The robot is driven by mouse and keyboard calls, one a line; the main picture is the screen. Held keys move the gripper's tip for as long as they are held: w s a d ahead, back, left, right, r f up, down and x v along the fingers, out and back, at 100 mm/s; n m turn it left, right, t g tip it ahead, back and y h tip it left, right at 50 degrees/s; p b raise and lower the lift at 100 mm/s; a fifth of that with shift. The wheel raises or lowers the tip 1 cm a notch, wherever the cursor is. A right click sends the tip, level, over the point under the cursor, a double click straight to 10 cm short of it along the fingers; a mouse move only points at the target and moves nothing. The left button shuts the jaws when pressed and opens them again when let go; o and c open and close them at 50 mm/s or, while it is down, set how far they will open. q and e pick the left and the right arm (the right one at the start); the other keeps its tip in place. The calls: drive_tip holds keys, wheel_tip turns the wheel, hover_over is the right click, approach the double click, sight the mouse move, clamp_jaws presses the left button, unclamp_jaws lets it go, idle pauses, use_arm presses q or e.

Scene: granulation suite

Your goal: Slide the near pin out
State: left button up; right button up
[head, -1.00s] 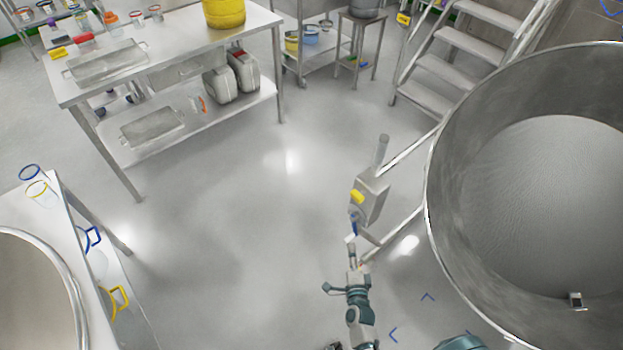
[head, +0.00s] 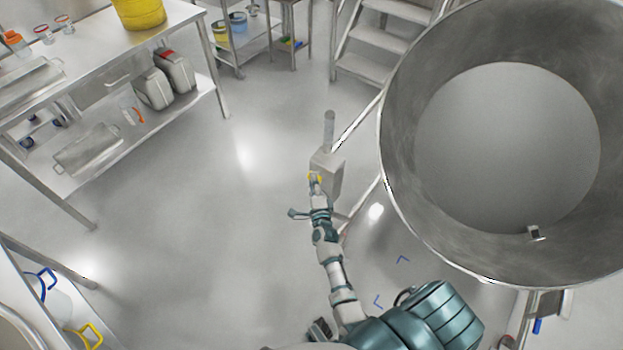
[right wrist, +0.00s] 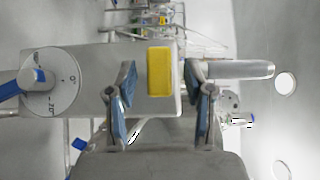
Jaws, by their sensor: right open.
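I cannot make out for certain which part is the near pin. A grey metal box (head: 327,170) stands at the end of the big steel vessel's frame, with a grey cylindrical bar above it. In the right wrist view the box (right wrist: 95,68) bears a yellow block (right wrist: 159,72), a round marked dial (right wrist: 52,80) and a blue-tipped lever (right wrist: 22,84). My right gripper (head: 316,182) is at the box's near side. In the right wrist view its open fingers (right wrist: 160,75) flank the yellow block, with gaps showing on both sides.
The large steel vessel (head: 388,190) fills the right side. A metal bench (head: 80,48) stands at upper left, with steps (head: 385,38) behind the vessel. A small blue part (head: 537,326) shows below the vessel rim. Bare floor (head: 220,240) lies left of my arm.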

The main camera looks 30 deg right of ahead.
drive_tip(key=shift+w+d+f, duration=0.25)
drive_tip(key=shift+w+d, duration=0.8)
drive_tip(key=shift+d, duration=0.05)
drive_tip(key=shift+a+r, duration=0.1)
drive_tip(key=shift+a, duration=0.3)
drive_tip(key=shift+a+r, duration=0.15)
drive_tip(key=shift+a, duration=0.25)
clamp_jaws()
drive_tip(key=shift+d, duration=0.3)
drive_tip(key=a, duration=0.2)
drive_tip(key=s+a, duration=0.1)
drive_tip(key=shift+s+f, duration=0.1)
drive_tip(key=shift+f, duration=0.15)
drive_tip(key=shift+c, duration=0.5)
unclamp_jaws()
drive_tip(key=shift+o, duration=0.5)
drive_tip(key=shift+s+d, duration=0.1)
drive_tip(key=shift+d, duration=0.35)
use_arm(q)
drive_tip(key=shift+s+a+f+p, duration=0.2)
drive_tip(key=shift+s+f+p, duration=0.15)
drive_tip(key=shift+s, duration=0.2)
use_arm(e)
drive_tip(key=v, duration=1.1)
drive_tip(key=shift+s+d, duration=0.2)
drive_tip(key=shift+s, duration=0.25)
